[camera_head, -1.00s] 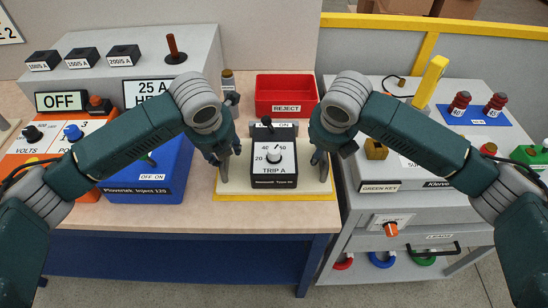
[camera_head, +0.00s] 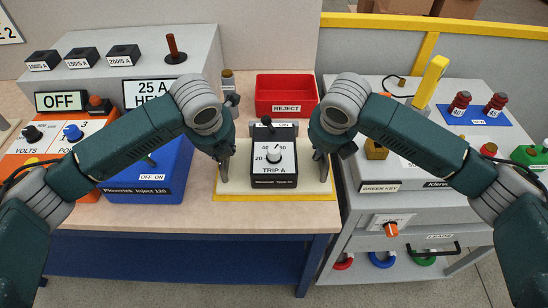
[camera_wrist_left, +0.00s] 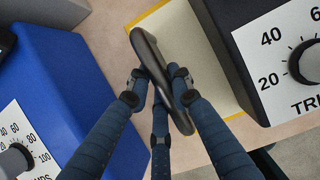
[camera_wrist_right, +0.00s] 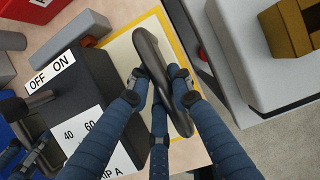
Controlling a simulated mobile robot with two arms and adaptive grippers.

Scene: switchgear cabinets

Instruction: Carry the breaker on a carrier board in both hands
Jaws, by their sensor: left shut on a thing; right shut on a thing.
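The breaker (camera_head: 273,165) is a dark box with a white dial face marked TRIP A and a black lever on top. It stands upright on the cream carrier board (camera_head: 313,182). My left gripper (camera_head: 224,174) is shut on the board's left handle, a dark loop that shows in the left wrist view (camera_wrist_left: 160,78). My right gripper (camera_head: 322,174) is shut on the right handle, which shows in the right wrist view (camera_wrist_right: 163,80). The board lies over a yellow-edged area (camera_head: 275,198) on the bench; any gap beneath it is hard to tell.
A red REJECT bin (camera_head: 287,95) stands behind the breaker. A blue injection unit (camera_head: 150,178) is close on the left. A grey cabinet (camera_head: 375,205) with a brass-coloured block (camera_head: 376,149) is close on the right. Bare wood (camera_head: 140,218) runs along the front edge.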

